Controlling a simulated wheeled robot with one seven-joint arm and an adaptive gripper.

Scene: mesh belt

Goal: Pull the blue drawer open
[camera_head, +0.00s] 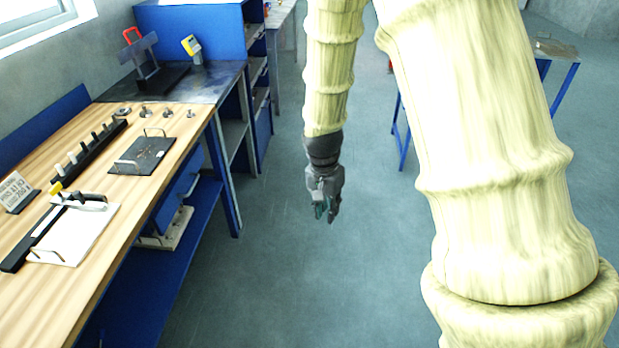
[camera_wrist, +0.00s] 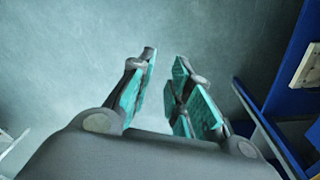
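The blue drawer (camera_head: 178,192) is under the top of the wooden workbench at the left in the head view. Only its narrow front shows at a slant, and it looks closed or nearly so. I cannot make out its handle clearly. My gripper (camera_head: 327,210) hangs down over open floor, well to the right of the drawer and apart from it. In the wrist view my gripper (camera_wrist: 166,68) has its teal-padded fingers apart with bare floor between them, so it is open and empty. I cannot pick out the drawer in the wrist view.
The workbench (camera_head: 95,250) carries a white board, a dark plate with a handle and a black rack. A blue lower shelf (camera_head: 150,285) holds a pale board (camera_head: 168,230). A blue bench leg (camera_head: 225,185) stands near the drawer. The floor (camera_head: 275,260) is clear.

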